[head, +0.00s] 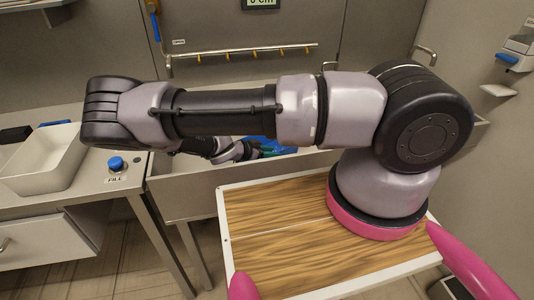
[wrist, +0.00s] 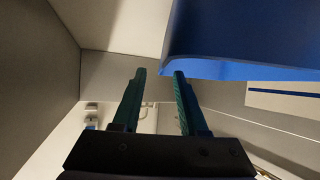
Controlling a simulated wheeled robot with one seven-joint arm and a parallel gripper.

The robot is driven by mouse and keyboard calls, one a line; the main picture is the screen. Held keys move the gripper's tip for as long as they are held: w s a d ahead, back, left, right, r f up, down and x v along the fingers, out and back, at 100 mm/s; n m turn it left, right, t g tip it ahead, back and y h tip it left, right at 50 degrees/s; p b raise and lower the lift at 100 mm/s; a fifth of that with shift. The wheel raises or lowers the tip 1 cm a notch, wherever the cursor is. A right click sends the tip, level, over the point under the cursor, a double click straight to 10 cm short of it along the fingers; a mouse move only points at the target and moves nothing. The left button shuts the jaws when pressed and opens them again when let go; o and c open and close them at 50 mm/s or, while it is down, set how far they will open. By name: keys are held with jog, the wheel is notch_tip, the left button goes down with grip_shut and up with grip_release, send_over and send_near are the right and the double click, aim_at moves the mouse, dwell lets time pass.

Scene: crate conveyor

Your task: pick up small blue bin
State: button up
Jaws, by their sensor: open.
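The small blue bin shows in the head view (head: 259,142) as a blue patch low in the grey trough, mostly hidden behind my arm. In the wrist view a blue wall and lower edge of the bin (wrist: 245,40) fill the upper right. My gripper (wrist: 158,73) is open, its two teal fingers apart with nothing visible between them. The right fingertip is close to the lower left edge of the blue bin; I cannot tell whether they touch. In the head view my gripper is partly hidden by the arm, beside the blue patch.
The grey trough (head: 185,205) has raised walls around the bin. Left of it, a counter holds a white tub (head: 40,165) and a blue button (head: 115,163). A rail with yellow hooks (head: 250,50) runs along the back wall. A blue strip shows at right in the wrist view (wrist: 285,93).

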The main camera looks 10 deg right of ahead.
jog(key=x, duration=0.4)
jog(key=shift+w+d+f, duration=0.15)
jog(key=shift+w, duration=0.05)
jog(key=shift+c, duration=0.3)
grip_shut()
dwell(0.9)
